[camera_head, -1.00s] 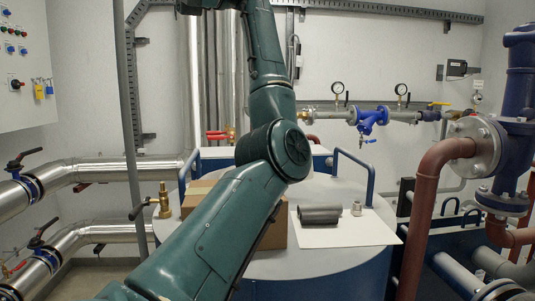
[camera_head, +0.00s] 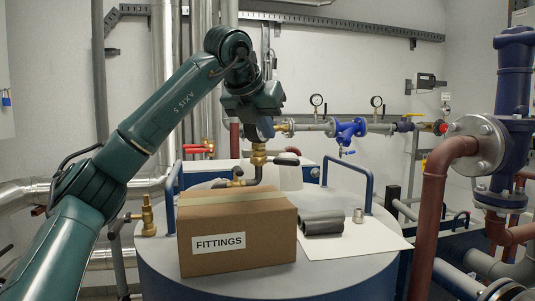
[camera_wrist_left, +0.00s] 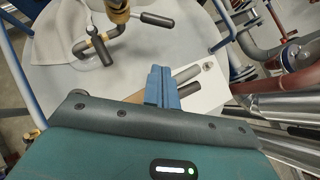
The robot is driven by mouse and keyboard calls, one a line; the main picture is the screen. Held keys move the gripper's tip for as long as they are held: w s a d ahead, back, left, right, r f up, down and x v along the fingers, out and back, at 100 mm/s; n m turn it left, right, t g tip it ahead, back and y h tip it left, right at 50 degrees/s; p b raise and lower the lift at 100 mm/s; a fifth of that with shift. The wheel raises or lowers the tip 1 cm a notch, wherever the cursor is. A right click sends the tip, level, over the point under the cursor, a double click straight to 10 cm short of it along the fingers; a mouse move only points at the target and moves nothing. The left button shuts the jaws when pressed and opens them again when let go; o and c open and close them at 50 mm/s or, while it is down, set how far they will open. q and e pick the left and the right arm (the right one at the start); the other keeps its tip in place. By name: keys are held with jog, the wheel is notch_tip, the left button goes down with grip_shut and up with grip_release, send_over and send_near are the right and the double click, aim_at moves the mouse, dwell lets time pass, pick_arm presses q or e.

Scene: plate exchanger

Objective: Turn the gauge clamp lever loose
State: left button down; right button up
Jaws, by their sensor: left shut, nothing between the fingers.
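A brass fitting (camera_head: 258,158) stands on the tank top behind the cardboard box. A black-gripped lever (camera_head: 286,161) sticks out to its right; another dark handle (camera_head: 236,181) sits lower left. I cannot tell for sure which one is the gauge clamp lever. In the left wrist view the brass fitting (camera_wrist_left: 117,10) is at the top edge, with the right lever (camera_wrist_left: 157,19) and lower handle (camera_wrist_left: 98,46) beside it. My left gripper (camera_head: 265,128) is just above the fitting in the head view; its blue fingers (camera_wrist_left: 162,76) are shut and empty, apart from both levers. My right gripper is not in view.
The cardboard box (camera_head: 235,235) labelled FITTINGS stands in front of the fitting. Grey cylinders (camera_head: 322,224) lie on a white sheet (camera_head: 355,240) to the right. Blue rails (camera_head: 369,180) flank the tank top (camera_head: 330,270).

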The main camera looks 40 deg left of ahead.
pick_arm(q)
jog(key=p, duration=0.4)
send_near(282, 161)
jog(key=d+f+x, duration=0.1)
jog(key=x, duration=0.5)
jog(key=shift+w+d, duration=0.1)
jog(key=shift+w, duration=0.05)
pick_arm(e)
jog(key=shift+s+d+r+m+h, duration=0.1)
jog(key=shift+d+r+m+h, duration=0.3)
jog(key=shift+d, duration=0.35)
pick_arm(q)
jog(key=shift+w+d+n+y, duration=0.1)
jog(key=shift+n+y, duration=0.2)
jog(key=shift+y, duration=0.1)
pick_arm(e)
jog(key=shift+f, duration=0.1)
